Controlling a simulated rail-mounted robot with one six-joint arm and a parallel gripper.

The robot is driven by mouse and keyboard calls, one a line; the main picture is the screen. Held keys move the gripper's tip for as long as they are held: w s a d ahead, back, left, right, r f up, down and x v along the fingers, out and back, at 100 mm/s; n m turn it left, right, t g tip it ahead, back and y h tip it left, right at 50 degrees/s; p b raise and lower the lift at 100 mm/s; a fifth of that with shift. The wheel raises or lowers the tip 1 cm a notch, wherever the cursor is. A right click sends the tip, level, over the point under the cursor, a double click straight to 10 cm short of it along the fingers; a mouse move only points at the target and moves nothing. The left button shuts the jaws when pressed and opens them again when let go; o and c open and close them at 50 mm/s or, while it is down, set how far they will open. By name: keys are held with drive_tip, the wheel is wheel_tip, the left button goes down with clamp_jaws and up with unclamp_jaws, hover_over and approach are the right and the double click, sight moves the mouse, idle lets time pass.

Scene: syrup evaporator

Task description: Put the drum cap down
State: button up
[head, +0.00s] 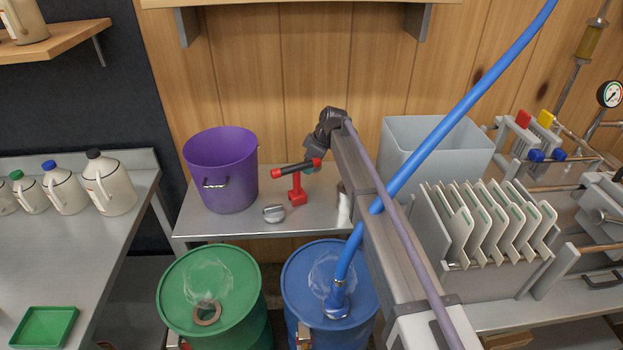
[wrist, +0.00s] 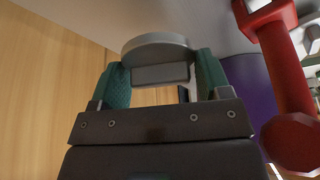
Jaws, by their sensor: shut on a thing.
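The drum cap (wrist: 158,45) is a grey round piece with a raised block on it, seen close up in the wrist view. My gripper (wrist: 161,76) is shut on it, with the block between its two teal fingers. In the head view my gripper (head: 312,169) is mostly hidden behind a red stand with a black, red-ended bar, over the back of the steel table. I cannot make out the held cap there. In the wrist view the table surface lies beyond the cap at the top; I cannot tell whether they touch.
The red stand (head: 297,190) is close beside my gripper. A purple bucket (head: 220,170) stands to the left on the steel table (head: 232,226). A grey knobbed piece (head: 273,213) lies near the front edge. Green (head: 215,285) and blue (head: 310,275) drums stand in front.

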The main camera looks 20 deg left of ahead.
wheel_tip(320, 180, down, 4)
drive_tip(key=b, duration=0.3)
drive_tip(key=shift+f, duration=0.2)
drive_tip(key=shift+r, duration=0.3)
drive_tip(key=shift+f, duration=0.2)
drive_tip(key=o, duration=0.7)
drive_tip(key=shift+r, duration=0.1)
drive_tip(key=shift+r+p, duration=0.4)
drive_tip(key=shift+p, duration=0.05)
drive_tip(key=p+v, duration=1)
drive_tip(key=v, duration=0.1)
drive_tip(key=shift+d+r, duration=0.15)
drive_tip(key=shift+d, duration=0.05)
